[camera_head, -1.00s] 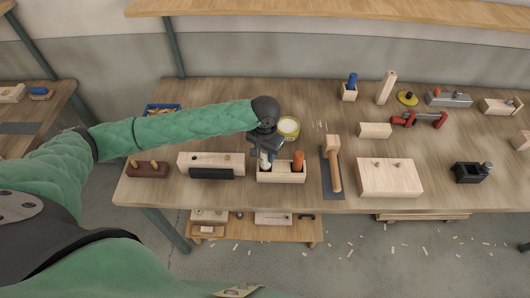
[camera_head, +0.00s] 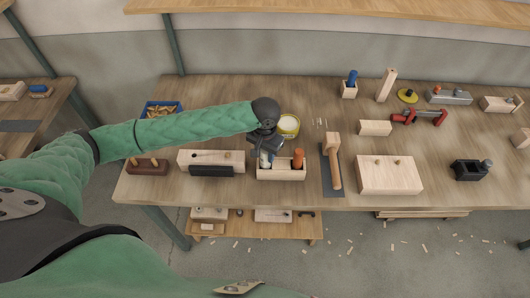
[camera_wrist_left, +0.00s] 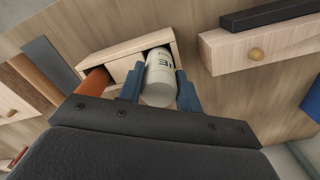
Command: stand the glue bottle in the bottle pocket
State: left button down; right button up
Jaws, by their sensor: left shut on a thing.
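The glue bottle (camera_wrist_left: 160,78) is white with dark lettering. In the left wrist view it sits between the two blue fingers of my left gripper (camera_wrist_left: 160,93), which is shut on it. In the head view the bottle (camera_head: 265,159) shows below my left gripper (camera_head: 266,152), over the left pocket of a pale wooden two-pocket box (camera_head: 281,175). Its far end reaches into the mouth of that pocket (camera_wrist_left: 128,58) in the left wrist view. I cannot tell whether it touches the floor of the pocket. An orange-handled thing (camera_head: 298,158) stands in the right pocket. My right gripper is not in view.
A yellow-rimmed can (camera_head: 288,126) stands just behind the box. A mallet (camera_head: 333,160) on a dark mat lies to its right. A wooden block with a black strip (camera_head: 211,161) is close on its left. A blue bin (camera_head: 162,110) is behind my left arm.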

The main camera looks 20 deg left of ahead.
pick_arm(q)
jog(key=shift+f, duration=0.55)
grip_release()
dwell(0.6)
jog(key=shift+r, duration=0.15)
jog(key=shift+r, duration=4.35)
